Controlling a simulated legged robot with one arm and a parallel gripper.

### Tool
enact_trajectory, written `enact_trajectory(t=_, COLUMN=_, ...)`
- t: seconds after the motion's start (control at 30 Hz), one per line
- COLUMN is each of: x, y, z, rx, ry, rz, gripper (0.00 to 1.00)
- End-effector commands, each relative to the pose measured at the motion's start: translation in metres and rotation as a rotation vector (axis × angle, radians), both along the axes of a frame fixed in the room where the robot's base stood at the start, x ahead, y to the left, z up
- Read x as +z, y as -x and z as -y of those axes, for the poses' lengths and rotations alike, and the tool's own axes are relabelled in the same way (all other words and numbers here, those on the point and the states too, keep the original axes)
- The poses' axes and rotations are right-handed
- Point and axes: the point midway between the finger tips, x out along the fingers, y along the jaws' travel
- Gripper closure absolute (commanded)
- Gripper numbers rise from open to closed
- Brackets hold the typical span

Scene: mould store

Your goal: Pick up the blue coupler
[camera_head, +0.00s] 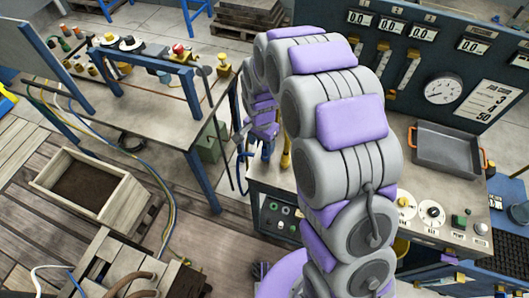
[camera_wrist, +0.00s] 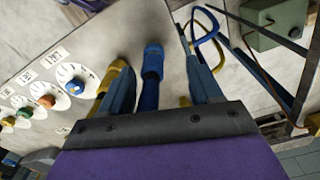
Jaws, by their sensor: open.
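The blue coupler (camera_wrist: 151,75) stands out between the two fingers of my gripper (camera_wrist: 159,62) in the wrist view, with gaps on both sides. My gripper is open, and its base hides the coupler's lower part. A yellow coupler (camera_wrist: 107,82) is close by, partly behind the left finger. In the head view my gripper (camera_head: 262,128) is at the left end of my arm, above the blue coupler (camera_head: 267,151). Only a small part of the blue coupler shows there, beside the yellow coupler (camera_head: 286,156).
A control panel with coloured knobs (camera_wrist: 73,87) lies left of the gripper in the wrist view. A blue hose (camera_wrist: 209,38) and a green box (camera_wrist: 275,22) are to the right. In the head view, a workbench (camera_head: 150,127) stands left and a grey tray (camera_head: 447,150) right.

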Motion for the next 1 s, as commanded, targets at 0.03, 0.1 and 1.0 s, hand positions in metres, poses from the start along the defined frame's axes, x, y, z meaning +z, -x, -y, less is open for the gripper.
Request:
enact_trajectory(t=0.03, x=-0.008, y=0.001, z=0.003, rx=0.0, ry=-0.001, rz=-0.004, gripper=0.37)
enact_trajectory(t=0.1, x=-0.018, y=0.002, z=0.008, rx=-0.001, ry=-0.005, rz=-0.007, gripper=0.37)
enact_trajectory(t=1.0, x=-0.043, y=0.0, z=0.01, rx=-0.001, ry=-0.011, rz=0.0, gripper=0.84)
